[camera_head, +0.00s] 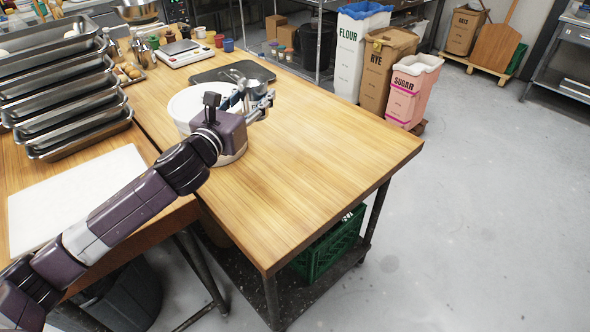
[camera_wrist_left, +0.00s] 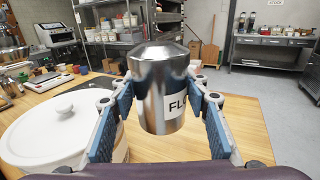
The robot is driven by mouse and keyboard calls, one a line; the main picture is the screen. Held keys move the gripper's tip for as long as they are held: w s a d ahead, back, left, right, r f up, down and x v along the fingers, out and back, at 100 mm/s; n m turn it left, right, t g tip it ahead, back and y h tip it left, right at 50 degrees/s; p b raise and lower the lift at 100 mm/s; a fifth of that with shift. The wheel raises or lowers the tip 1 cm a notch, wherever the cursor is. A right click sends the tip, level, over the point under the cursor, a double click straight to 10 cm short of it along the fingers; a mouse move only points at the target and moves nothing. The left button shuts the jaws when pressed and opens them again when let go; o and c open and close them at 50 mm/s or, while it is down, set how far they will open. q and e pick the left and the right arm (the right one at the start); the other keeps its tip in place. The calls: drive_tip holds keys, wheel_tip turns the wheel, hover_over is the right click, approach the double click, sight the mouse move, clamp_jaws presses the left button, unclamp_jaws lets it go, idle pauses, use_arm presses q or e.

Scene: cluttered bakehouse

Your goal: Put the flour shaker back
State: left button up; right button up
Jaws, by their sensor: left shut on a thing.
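The flour shaker is a shiny metal can with a white label reading "FL". In the left wrist view the flour shaker (camera_wrist_left: 158,88) stands between the blue finger pads of my left gripper (camera_wrist_left: 160,115), which is shut on it. In the head view my left gripper (camera_head: 250,97) is over the wooden table, beside and above a white lidded tub. Only a little of the metal shaker (camera_head: 259,74) shows there, behind the fingers. My right gripper is not in view.
The white tub (camera_head: 183,104) stands close to the left gripper, partly hidden by it. A dark tray (camera_head: 212,75) and a white scale (camera_head: 181,57) lie behind. Stacked metal trays (camera_head: 70,152) and a white board (camera_head: 100,190) are at left. The table's right half (camera_head: 330,145) is clear.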

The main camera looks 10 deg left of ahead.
use_arm(q)
drive_tip(key=f+b, duration=0.1)
drive_tip(key=f, duration=1.4)
drive_tip(key=shift+s+d+f+b, duration=0.1)
drive_tip(key=shift+d+f+b, duration=0.15)
drive_tip(key=shift+b, duration=0.15)
drive_tip(key=shift+f, duration=2.1)
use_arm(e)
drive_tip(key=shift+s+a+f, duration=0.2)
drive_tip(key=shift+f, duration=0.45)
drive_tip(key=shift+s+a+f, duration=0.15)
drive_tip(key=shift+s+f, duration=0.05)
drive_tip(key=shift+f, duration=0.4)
use_arm(q)
drive_tip(key=shift+f+b, duration=0.15)
drive_tip(key=shift+b, duration=0.2)
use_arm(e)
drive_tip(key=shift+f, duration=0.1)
use_arm(q)
drive_tip(key=o, duration=0.9)
drive_tip(key=shift+f, duration=0.15)
drive_tip(key=o, duration=0.5)
drive_tip(key=shift+c, duration=0.2)
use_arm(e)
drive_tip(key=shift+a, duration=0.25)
